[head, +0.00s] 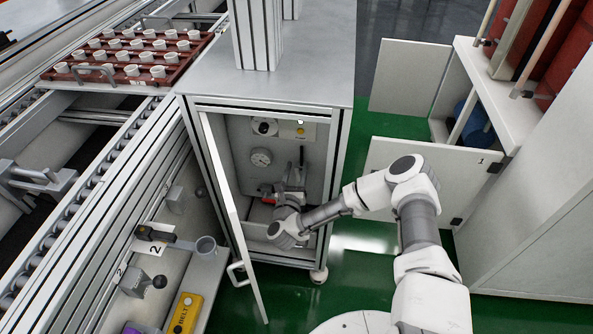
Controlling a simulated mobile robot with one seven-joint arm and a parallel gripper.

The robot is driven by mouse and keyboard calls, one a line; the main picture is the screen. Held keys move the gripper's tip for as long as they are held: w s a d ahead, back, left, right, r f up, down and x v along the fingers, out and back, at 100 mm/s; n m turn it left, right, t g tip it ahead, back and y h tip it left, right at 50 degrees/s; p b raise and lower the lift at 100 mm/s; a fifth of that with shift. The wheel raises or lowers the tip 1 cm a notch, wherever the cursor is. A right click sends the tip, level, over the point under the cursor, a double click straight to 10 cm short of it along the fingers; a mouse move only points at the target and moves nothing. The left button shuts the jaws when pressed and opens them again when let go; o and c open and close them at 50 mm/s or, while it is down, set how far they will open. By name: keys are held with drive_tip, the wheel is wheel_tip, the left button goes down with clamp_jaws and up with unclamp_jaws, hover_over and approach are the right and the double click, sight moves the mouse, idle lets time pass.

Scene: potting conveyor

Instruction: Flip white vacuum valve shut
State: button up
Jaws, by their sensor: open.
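The open cabinet (194,145) stands in the middle of the head view, its door swung out toward me. My arm reaches in through the opening. My gripper (294,176) is inside, in front of the back panel, and is open; its fingertips are small and hard to make out. A white round fitting with a dark part (264,127) sits high on the panel. A red part (265,199) lies left of my gripper.
A round gauge (261,157) is on the panel, left of my gripper. The cabinet door (235,215) stands close left of my arm. Left are a roller conveyor (70,215) and a red tray of white pots (190,54). Green floor (350,246) is clear to the right.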

clamp_jaws()
idle(0.5)
drive_tip(key=n, duration=0.2)
drive_tip(key=a+n, duration=0.1)
drive_tip(key=shift+w+a+f+n+p, duration=0.1)
drive_tip(key=shift+a+f+n+p, duration=0.1)
drive_tip(key=shift+n+p, duration=0.2)
drive_tip(key=n, duration=0.2)
drive_tip(key=a+f+n, duration=0.1)
drive_tip(key=n, duration=0.1)
drive_tip(key=shift+w+a+f+n, duration=0.1)
drive_tip(key=shift+w+a+n, duration=0.1)
drive_tip(key=shift+n, duration=0.1)
drive_tip(key=shift+a+f+n+p, duration=0.15)
drive_tip(key=shift+f+n, duration=0.35)
drive_tip(key=shift+n, duration=0.75)
drive_tip(key=shift+a+f+n+p, duration=0.15)
drive_tip(key=shift+f+n, duration=0.35)
drive_tip(key=shift+n, duration=0.8)
drive_tip(key=shift+a+f+n+p, duration=0.15)
drive_tip(key=shift+f+n, duration=0.35)
drive_tip(key=shift+n, duration=0.75)
